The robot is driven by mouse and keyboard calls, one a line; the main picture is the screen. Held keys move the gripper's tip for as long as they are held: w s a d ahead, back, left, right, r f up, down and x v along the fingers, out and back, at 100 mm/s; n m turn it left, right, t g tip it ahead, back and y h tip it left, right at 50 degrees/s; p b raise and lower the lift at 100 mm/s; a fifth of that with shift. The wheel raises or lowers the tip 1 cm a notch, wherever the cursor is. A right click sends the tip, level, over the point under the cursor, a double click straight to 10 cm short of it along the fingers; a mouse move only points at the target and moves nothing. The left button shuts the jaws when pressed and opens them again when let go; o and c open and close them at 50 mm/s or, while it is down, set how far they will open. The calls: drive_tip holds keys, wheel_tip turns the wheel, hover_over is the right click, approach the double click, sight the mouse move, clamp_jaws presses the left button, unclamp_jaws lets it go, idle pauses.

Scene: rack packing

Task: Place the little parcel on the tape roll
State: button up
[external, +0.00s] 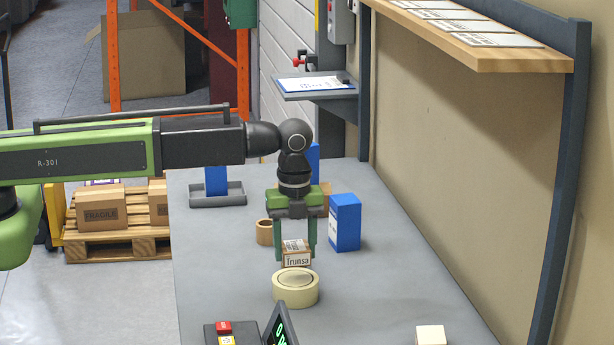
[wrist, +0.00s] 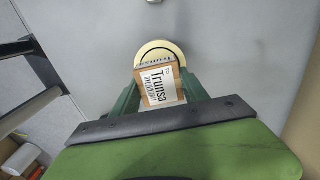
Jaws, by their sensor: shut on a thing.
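The little parcel (external: 296,254) is a small brown box with a white label reading "Trunsa". My gripper (external: 296,250) points down and is shut on it, one green finger on each side. The parcel also shows between the fingers in the wrist view (wrist: 160,86). The tape roll (external: 296,290) is cream and lies flat on the grey table, just below and in front of the parcel in the external view. In the wrist view the roll (wrist: 160,46) shows beyond the parcel, which partly hides it. I cannot tell whether parcel and roll touch.
A blue box (external: 345,223) stands right of my gripper. A brown roll (external: 264,232) sits behind it to the left. A grey tray (external: 217,199) with a blue box is at the far left. A small cream block (external: 431,335) lies front right. The table's right side is mostly clear.

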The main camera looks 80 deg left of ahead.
sight(295, 264)
wheel_tip(295, 264, down, 4)
drive_tip(key=b, duration=0.4)
drive_tip(key=shift+f, duration=0.2)
drive_tip(key=shift+r, duration=0.25)
drive_tip(key=shift+f, duration=0.2)
drive_tip(key=o, duration=1.4)
